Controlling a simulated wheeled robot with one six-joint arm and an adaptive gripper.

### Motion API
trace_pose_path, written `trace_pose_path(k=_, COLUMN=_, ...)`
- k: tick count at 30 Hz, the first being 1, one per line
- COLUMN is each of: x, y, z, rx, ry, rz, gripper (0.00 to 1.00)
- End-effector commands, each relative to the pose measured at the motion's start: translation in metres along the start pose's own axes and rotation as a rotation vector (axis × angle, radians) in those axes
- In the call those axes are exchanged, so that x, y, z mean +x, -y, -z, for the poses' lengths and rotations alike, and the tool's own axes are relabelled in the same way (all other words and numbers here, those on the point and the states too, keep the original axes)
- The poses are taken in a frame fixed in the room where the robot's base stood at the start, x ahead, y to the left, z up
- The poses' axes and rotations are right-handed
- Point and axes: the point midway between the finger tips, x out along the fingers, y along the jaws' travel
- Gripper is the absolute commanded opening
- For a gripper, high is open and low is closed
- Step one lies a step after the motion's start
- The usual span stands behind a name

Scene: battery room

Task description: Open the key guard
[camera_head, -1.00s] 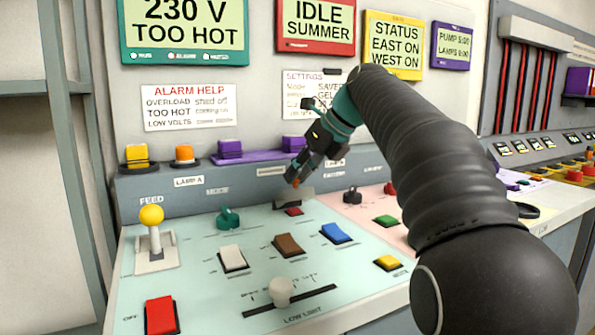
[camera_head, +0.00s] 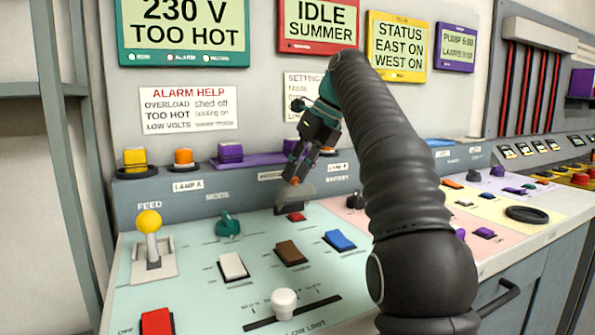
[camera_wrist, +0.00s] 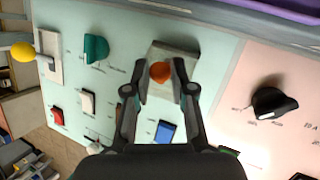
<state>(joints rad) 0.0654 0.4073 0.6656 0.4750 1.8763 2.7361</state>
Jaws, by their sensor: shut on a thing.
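The key guard (camera_head: 305,193) is a grey flap on the pale green panel, behind a small red part (camera_head: 296,216). It looks tilted up off the panel; its exact angle is hard to tell. In the wrist view the grey guard (camera_wrist: 185,62) lies between and behind my fingers, with a round orange knob (camera_wrist: 160,71) on it. My gripper (camera_head: 293,181) reaches down to the guard, and its fingertips (camera_wrist: 161,84) are closed on the orange knob. The fingers partly hide the guard, and the key itself cannot be made out.
A green rotary knob (camera_head: 229,222), white (camera_head: 233,266), brown (camera_head: 291,253) and blue (camera_head: 340,240) rocker switches and a yellow-tipped lever (camera_head: 149,222) stand nearby. A black knob (camera_wrist: 272,103) is on the pink panel. A raised ledge with buttons runs behind.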

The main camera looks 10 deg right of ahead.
Motion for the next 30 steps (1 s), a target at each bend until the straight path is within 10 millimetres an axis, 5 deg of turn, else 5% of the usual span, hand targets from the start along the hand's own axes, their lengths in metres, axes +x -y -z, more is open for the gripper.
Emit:
trace_pose_path(k=10, x=0.0009, y=0.0003, z=-0.0005, rx=0.000, ry=0.000, rz=-0.001, gripper=0.00)
trace_pose_path(k=11, x=0.0009, y=0.0003, z=-0.0005, rx=0.000, ry=0.000, rz=-0.001, gripper=0.26)
trace_pose_path(k=14, x=0.0008, y=0.0002, z=-0.0004, rx=0.000, ry=-0.001, rz=-0.001, gripper=0.46)
trace_pose_path(k=30, x=-0.0080, y=0.0005, z=-0.0008, rx=-0.001, ry=0.001, rz=0.000, gripper=0.46)
